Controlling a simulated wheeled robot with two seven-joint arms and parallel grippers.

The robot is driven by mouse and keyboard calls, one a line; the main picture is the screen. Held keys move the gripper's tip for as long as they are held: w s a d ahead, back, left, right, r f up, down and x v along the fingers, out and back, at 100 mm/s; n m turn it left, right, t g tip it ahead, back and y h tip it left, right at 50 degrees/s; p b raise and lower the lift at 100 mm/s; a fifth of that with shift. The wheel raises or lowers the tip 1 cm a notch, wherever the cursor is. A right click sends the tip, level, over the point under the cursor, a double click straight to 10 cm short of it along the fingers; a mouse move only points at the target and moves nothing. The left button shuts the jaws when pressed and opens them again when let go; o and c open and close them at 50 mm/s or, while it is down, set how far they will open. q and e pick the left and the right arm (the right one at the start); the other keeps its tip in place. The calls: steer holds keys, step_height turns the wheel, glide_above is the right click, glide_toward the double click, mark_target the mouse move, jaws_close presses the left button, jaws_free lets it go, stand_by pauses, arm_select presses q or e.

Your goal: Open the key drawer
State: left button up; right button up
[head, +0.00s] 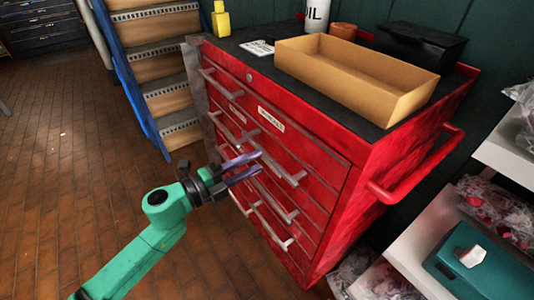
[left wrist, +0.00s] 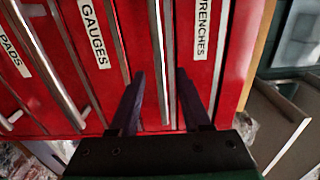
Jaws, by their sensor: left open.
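A red drawer cabinet (head: 310,165) stands in front of me with several drawers and pale bar handles. All its drawers look shut. I see no label reading "key"; the readable labels in the left wrist view are PADS (left wrist: 14,57), GAUGES (left wrist: 94,33) and WRENCHES (left wrist: 203,29). My left gripper (head: 261,162) is open and empty at the cabinet's front in the head view. In the left wrist view its two fingers (left wrist: 160,76) lie on either side of a silver bar handle (left wrist: 159,45). I cannot tell whether they touch it. My right gripper is out of view.
An open cardboard box (head: 350,80), a yellow bottle (head: 221,20) and a white canister (head: 316,14) stand on the cabinet's dark top. A red side rail (head: 415,175) juts out right. Blue-sided steps (head: 160,65) stand behind left. The brick floor at left is clear.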

mark_target(265, 158)
arm_select(q)
steer(key=x, duration=0.5)
jaws_close()
stand_by(1.3)
